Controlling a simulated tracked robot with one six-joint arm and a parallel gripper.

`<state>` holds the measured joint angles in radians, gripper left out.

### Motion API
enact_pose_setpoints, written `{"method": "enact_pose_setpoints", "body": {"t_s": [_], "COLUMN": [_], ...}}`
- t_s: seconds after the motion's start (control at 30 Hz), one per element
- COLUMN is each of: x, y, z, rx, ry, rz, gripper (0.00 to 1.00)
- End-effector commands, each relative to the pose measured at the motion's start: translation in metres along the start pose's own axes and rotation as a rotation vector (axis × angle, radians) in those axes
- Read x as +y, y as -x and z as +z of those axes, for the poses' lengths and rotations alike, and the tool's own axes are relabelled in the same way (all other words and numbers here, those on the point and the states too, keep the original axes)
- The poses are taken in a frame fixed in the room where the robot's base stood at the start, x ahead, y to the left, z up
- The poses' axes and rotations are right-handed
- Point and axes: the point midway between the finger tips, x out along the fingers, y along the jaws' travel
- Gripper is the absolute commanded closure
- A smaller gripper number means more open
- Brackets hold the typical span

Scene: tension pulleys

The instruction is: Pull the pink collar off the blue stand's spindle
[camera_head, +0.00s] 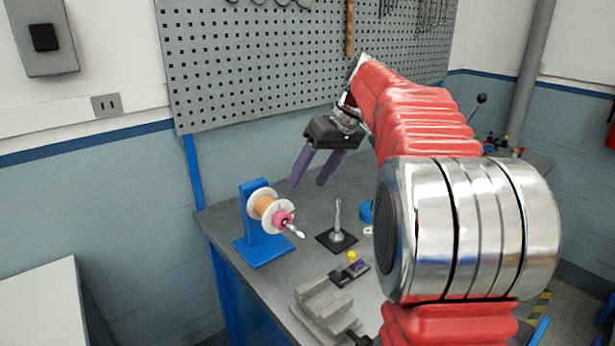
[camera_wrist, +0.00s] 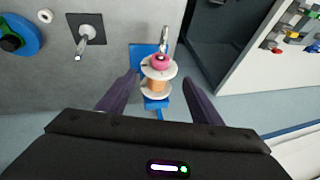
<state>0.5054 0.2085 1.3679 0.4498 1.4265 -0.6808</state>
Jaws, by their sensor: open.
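The blue stand (camera_head: 256,222) stands upright at the left end of the grey workbench. Its metal spindle (camera_head: 296,232) points out sideways and carries an orange spool with white flanges (camera_head: 262,207). The pink collar (camera_head: 283,218) sits around the spindle against the outer flange. In the wrist view the pink collar (camera_wrist: 161,62), the spool (camera_wrist: 157,80) and the spindle tip (camera_wrist: 164,36) show between my fingers. My gripper (camera_head: 307,182) is open and empty, above and to the right of the stand, its purple fingers pointing down. The wrist view shows my gripper (camera_wrist: 158,82) with fingers on either side, apart from the collar.
A black base with an upright metal post (camera_head: 337,236) stands to the right of the blue stand. A grey block (camera_head: 322,308) and a small yellow-topped piece (camera_head: 351,258) lie nearer the front. A blue disc (camera_head: 366,211) is partly hidden by my arm. The pegboard (camera_head: 300,60) rises behind.

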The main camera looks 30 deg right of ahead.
Motion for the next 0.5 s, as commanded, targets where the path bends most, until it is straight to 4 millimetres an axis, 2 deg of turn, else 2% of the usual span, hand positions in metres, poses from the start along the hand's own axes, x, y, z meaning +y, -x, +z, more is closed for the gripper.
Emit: {"method": "enact_pose_setpoints", "body": {"t_s": [0.27, 0.5], "x": [-0.001, -0.002], "y": [-0.002, -0.019], "z": [0.0, 0.0], "rx": [-0.001, -0.003], "ry": [0.001, 0.001], "rz": [0.0, -0.001], "gripper": [0.4, 0.4]}}
